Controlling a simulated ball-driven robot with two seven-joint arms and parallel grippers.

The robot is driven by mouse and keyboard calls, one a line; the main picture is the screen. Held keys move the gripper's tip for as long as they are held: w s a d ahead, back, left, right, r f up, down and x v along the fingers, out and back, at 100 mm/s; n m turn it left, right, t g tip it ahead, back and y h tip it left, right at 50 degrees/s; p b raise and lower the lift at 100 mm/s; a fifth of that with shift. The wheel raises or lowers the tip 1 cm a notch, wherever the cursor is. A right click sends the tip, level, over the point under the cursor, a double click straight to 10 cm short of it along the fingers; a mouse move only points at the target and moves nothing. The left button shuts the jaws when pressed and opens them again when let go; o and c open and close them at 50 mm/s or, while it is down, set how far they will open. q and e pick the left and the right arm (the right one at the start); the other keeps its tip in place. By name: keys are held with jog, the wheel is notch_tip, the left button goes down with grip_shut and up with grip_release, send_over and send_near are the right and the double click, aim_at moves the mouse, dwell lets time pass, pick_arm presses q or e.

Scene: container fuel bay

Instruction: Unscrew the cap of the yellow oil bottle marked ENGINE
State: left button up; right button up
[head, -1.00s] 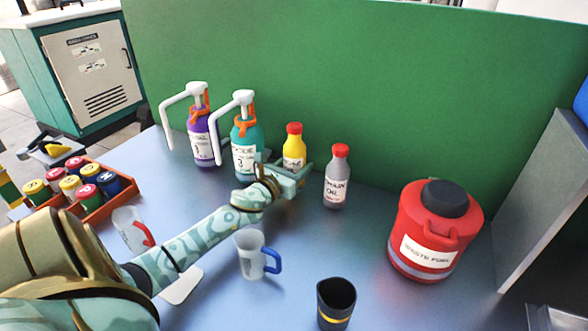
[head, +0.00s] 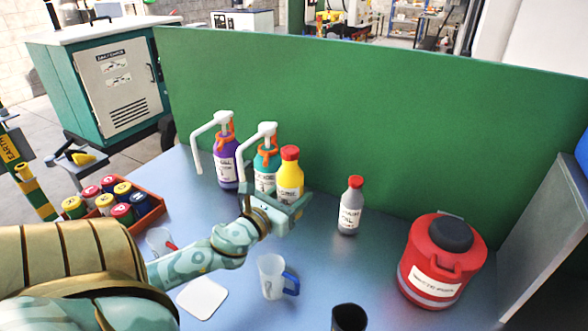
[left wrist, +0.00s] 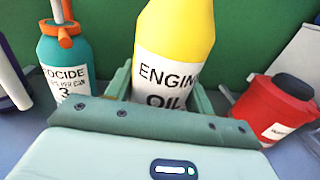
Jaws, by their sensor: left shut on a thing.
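The yellow oil bottle (head: 290,178) with a red cap (head: 290,153) stands upright in the jaws of my left gripper (head: 281,208). In the left wrist view the bottle (left wrist: 178,40) fills the space between the two fingers (left wrist: 160,95), and its label reads ENGINE OIL. The left gripper is shut on the bottle's lower body. The cap is on the bottle and lies outside the left wrist view. I cannot tell whether the bottle's base touches the table. My right gripper is not in view.
A teal biocide pump bottle (head: 266,168) and a purple pump bottle (head: 226,165) stand close left. A grey chain oil bottle (head: 350,208) and red waste fuel can (head: 440,265) stand right. A clear jug (head: 271,277) and dark cup (head: 348,318) are in front. A green wall (head: 400,130) rises behind.

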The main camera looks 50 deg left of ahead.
pick_arm(q)
jog(key=o, duration=0.3)
jog(key=c, duration=0.6)
jog(key=shift+c, duration=0.2)
jog(key=shift+a+r, duration=0.15)
jog(key=shift+s+d+r+y, duration=0.1)
jog(key=shift+d+r+y, duration=0.05)
jog(key=shift+d+y, duration=0.15)
jog(key=s+d+m+h, duration=0.1)
jog(key=s+d, duration=0.2)
jog(key=d, duration=0.8)
jog(key=s+d+r+h, duration=0.1)
jog(key=s+d, duration=0.3)
jog(key=d, duration=0.6)
jog(key=shift+d+m+h, duration=0.4)
jog(key=shift+h, duration=0.3)
